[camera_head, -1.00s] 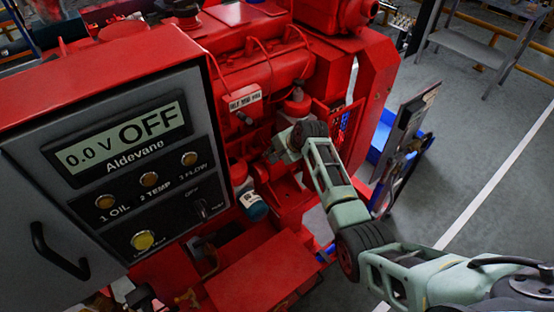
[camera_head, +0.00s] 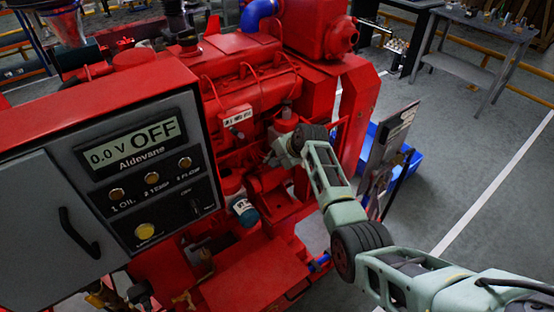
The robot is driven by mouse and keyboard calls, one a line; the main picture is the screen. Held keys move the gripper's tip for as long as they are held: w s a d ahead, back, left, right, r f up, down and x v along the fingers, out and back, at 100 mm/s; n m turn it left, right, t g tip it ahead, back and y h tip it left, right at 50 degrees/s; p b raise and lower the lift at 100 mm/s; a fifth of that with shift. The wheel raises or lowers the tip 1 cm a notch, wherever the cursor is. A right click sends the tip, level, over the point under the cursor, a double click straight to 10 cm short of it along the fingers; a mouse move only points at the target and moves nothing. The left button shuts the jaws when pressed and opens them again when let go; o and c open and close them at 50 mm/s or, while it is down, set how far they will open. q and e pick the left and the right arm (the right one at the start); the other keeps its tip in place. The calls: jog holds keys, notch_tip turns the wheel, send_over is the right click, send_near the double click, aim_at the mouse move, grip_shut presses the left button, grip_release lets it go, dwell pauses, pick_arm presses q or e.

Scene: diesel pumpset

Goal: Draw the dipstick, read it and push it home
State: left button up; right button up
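The red diesel engine (camera_head: 262,77) fills the middle of the view, behind the control panel. My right arm comes in from the lower right, and its wrist end reaches the engine's side below a small white label plate (camera_head: 237,117). My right gripper (camera_head: 272,157) is small and dark against the red metal there, partly hidden by the wrist; its fingers cannot be made out. I cannot pick out the dipstick. A grey-topped red fitting (camera_head: 286,121) stands just behind the wrist. My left gripper is not in view.
The control panel (camera_head: 190,214) at left reads 0.0 V OFF. A blue-and-white filter (camera_head: 243,210) sits below the wrist. A blue bin (camera_head: 412,172) and an upright board (camera_head: 389,145) stand right of the engine. A grey bench (camera_head: 462,70) is at the back right; the floor between is clear.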

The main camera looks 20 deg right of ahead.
jog(key=o, duration=0.3)
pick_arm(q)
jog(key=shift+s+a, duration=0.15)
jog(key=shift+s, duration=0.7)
pick_arm(e)
jog(key=shift+o, duration=0.2)
jog(key=v, duration=1.2)
